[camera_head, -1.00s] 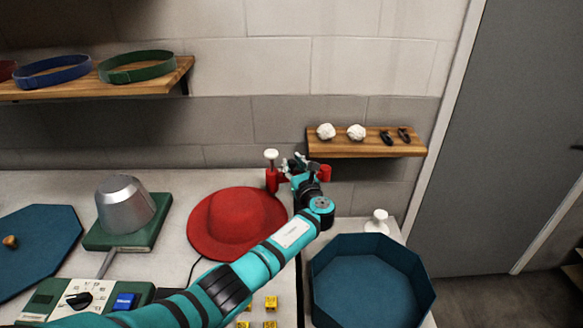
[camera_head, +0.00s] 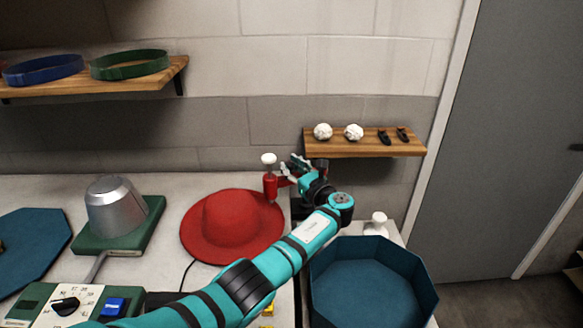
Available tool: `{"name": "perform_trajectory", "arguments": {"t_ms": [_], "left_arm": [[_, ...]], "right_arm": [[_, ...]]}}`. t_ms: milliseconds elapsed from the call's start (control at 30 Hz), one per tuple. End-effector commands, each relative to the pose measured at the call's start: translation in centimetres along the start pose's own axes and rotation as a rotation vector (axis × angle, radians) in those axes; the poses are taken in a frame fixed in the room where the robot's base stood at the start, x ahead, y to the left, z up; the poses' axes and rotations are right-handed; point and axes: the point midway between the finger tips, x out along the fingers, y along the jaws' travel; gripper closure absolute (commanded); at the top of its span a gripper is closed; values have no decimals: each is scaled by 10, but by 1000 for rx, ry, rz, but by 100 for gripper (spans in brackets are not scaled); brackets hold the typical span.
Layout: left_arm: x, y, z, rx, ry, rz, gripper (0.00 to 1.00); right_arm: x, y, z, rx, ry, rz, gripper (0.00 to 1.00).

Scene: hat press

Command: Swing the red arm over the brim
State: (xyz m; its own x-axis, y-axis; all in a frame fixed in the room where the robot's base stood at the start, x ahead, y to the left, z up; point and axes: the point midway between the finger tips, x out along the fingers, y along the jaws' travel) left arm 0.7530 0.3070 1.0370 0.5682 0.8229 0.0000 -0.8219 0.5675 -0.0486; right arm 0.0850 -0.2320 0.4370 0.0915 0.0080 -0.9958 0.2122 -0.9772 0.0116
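The red arm's post (camera_head: 270,186), with a white knob on top, stands at the back right of the counter behind the red hat (camera_head: 232,225). Part of the red arm shows to the right of the post, beside my gripper. The hat lies brim down on the counter. My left gripper (camera_head: 289,170) is at the red arm, just right of the post; its fingers are small and partly hidden, so I cannot tell if they are closed on it. My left arm crosses in front of the counter. My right gripper is not in view.
A metal hat block on a green base (camera_head: 155,213) stands left of the hat. A control box (camera_head: 35,302) is at the front left. A blue octagonal tray (camera_head: 372,285) is at the right. A wooden shelf (camera_head: 364,149) hangs behind my gripper.

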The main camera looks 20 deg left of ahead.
Motion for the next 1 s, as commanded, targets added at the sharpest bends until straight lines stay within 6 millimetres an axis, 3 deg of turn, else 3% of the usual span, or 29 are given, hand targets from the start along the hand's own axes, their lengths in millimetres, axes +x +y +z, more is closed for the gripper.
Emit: {"name": "perform_trajectory", "arguments": {"t_ms": [33, 200, 567, 1000], "left_arm": [[0, 0, 1, -2, 0, -2, 71], [0, 0, 1, -1, 0, -1, 52], [-8, -1, 0, -1, 0, -4, 52], [-94, -1, 0, -2, 2, -4, 52]], "right_arm": [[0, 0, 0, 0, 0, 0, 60], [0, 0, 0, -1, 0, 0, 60], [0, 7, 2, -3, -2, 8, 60], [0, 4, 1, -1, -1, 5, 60]]}}
